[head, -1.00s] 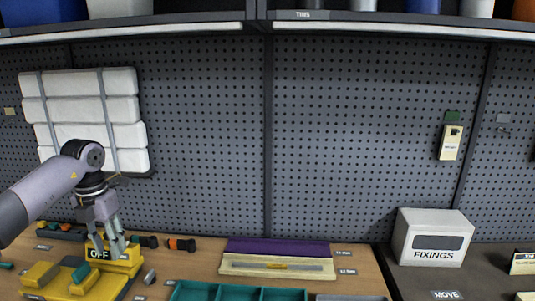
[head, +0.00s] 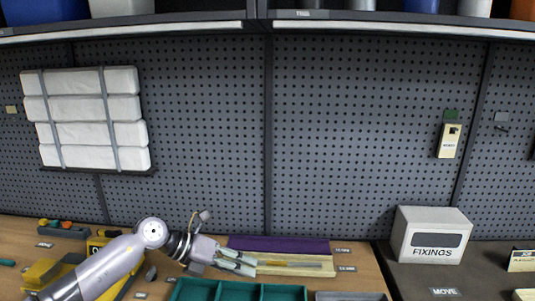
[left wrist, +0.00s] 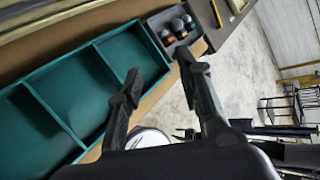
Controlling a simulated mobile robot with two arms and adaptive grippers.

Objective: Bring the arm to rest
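My left arm (head: 115,265) reaches in from the lower left of the head view, low over the bench. My left gripper (head: 240,262) points right, above the left part of the pale tray near the purple strip. In the left wrist view its two black fingers (left wrist: 165,95) stand apart with nothing between them. Past the fingers, that view shows a green divided tray and a small grey bin. My right gripper is in neither view.
The green divided tray (head: 197,291) lies at the front of the bench, close below the gripper. A yellow block (head: 40,273) stands at left, partly behind my arm. A white FIXINGS box (head: 432,235) stands on the dark counter at right. The pegboard (head: 200,120) rises behind.

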